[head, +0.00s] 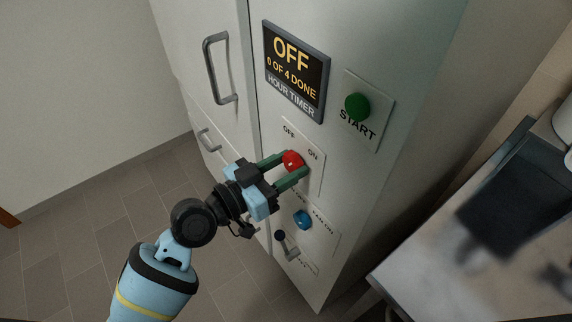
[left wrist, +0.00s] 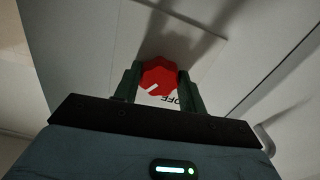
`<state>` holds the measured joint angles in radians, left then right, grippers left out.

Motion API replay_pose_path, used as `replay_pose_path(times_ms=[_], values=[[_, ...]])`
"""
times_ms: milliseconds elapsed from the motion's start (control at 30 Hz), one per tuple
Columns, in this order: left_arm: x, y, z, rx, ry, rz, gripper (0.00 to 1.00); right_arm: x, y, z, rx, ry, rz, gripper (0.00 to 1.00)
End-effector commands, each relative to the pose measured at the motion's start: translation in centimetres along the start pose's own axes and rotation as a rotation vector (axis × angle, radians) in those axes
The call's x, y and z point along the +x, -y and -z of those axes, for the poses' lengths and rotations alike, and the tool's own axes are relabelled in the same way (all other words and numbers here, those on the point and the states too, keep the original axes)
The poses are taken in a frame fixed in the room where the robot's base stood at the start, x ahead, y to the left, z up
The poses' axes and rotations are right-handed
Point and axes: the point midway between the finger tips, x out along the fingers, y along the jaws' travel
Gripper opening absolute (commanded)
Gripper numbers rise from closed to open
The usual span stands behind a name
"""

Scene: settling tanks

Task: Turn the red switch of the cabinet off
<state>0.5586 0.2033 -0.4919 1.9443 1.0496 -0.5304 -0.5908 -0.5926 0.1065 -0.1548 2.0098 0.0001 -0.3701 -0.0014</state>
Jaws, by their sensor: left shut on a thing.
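The red switch (head: 292,160) is a round knob on a pale plate marked OFF and ON, on the front of the white cabinet (head: 350,45). My left gripper (head: 291,167) is shut on the red switch, one green finger on each side. In the left wrist view the red switch (left wrist: 159,74) sits between the two fingers, with a white pointer mark near the OFF lettering. A display (head: 295,70) above reads OFF, 0 OF 4 DONE, HOUR TIMER. My right gripper is not in view.
A green START button (head: 357,106) is above right of the switch. A blue knob (head: 303,219) and a small lever (head: 287,246) are below it. A door handle (head: 218,68) is at the left. A table (head: 450,260) stands at the right.

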Motion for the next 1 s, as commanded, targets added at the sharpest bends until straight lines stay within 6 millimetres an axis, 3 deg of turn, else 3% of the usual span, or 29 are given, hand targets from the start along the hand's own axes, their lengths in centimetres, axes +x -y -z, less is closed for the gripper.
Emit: replay_pose_path(times_ms=[1000], values=[[0.0,-0.2,0.3,-0.878,-0.001,-0.001,0.18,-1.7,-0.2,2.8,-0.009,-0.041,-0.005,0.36]])
